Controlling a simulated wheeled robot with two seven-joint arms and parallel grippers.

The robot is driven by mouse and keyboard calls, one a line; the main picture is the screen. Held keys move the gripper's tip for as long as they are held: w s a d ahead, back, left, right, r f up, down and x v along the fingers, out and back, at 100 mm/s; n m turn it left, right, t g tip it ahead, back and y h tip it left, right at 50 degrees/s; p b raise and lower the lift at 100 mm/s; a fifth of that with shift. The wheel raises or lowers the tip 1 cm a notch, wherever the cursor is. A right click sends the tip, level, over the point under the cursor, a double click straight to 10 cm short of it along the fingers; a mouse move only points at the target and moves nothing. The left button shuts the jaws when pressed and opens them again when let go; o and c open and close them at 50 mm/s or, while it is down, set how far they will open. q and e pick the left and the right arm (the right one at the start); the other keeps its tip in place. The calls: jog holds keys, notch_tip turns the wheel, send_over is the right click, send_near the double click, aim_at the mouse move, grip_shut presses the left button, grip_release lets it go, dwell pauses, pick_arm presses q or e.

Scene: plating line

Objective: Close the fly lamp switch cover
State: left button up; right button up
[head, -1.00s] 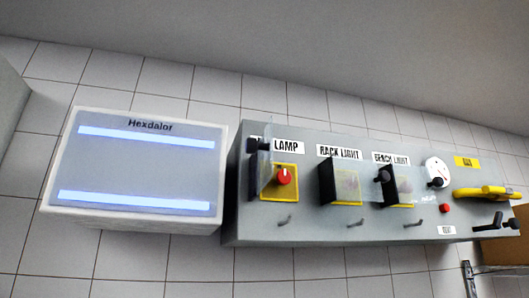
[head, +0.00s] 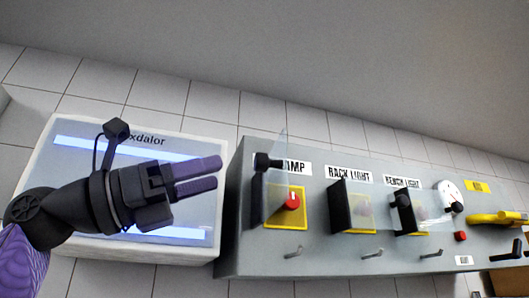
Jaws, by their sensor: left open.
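The fly lamp switch cover (head: 273,190) is a clear flap with a dark edge and a black knob. It stands open, sticking out at the left of its yellow plate. The red knob switch (head: 291,202) beneath shows uncovered, under a label of which only "AMP" can be read. My left gripper (head: 215,174) is open and empty, its two purple fingers pointing right. In the picture it is just left of the cover, in front of the white Hexdalor box, with a gap between the fingertips and the cover. My right gripper is not in view.
The grey panel (head: 375,254) also bears the rack light cover (head: 352,206) and bench light cover (head: 408,212), a white dial (head: 449,196), a yellow handle (head: 495,218) and small hooks below. The Hexdalor box (head: 75,172) hangs left of the panel on the tiled wall.

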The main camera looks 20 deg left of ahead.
aim_at(255, 164)
pick_arm(q)
jog(key=p+x, duration=0.3)
jog(key=x, duration=0.4)
jog(key=shift+d+r, duration=0.15)
jog(key=shift+r, duration=0.05)
jog(key=shift+w+d, duration=0.15)
jog(key=shift+w, duration=0.1)
jog(key=shift+f, duration=0.1)
jog(key=shift+c, duration=0.3)
grip_shut()
